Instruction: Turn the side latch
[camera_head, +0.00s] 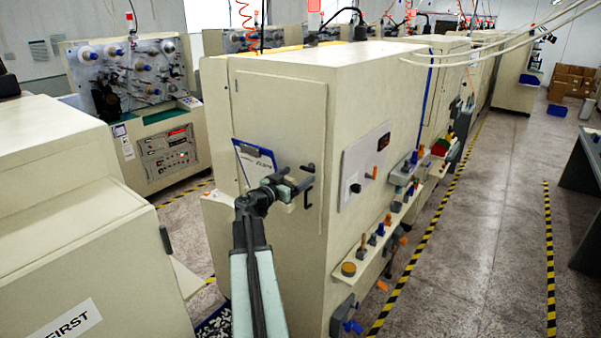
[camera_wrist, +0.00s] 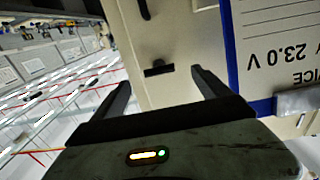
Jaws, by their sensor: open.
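The side latch is a small dark handle (camera_wrist: 158,69) on the cream door of the machine cabinet (camera_head: 280,105). In the wrist view it lies ahead of my fingertips, in the gap between them, with cream panel showing around it. My gripper (camera_head: 302,183) is open and empty, and both fingers show in the wrist view (camera_wrist: 160,80). In the head view my gripper is in front of the door's right part, where its dark fingers and the dark latch overlap and are hard to tell apart. No contact with the latch is visible.
A blue-edged clipboard (camera_head: 256,158) hangs on the door left of my gripper, and is close on the right in the wrist view (camera_wrist: 275,45). The cabinet's right face carries a control plate (camera_head: 365,165) and a shelf (camera_head: 375,250) with knobs. The aisle at right is clear.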

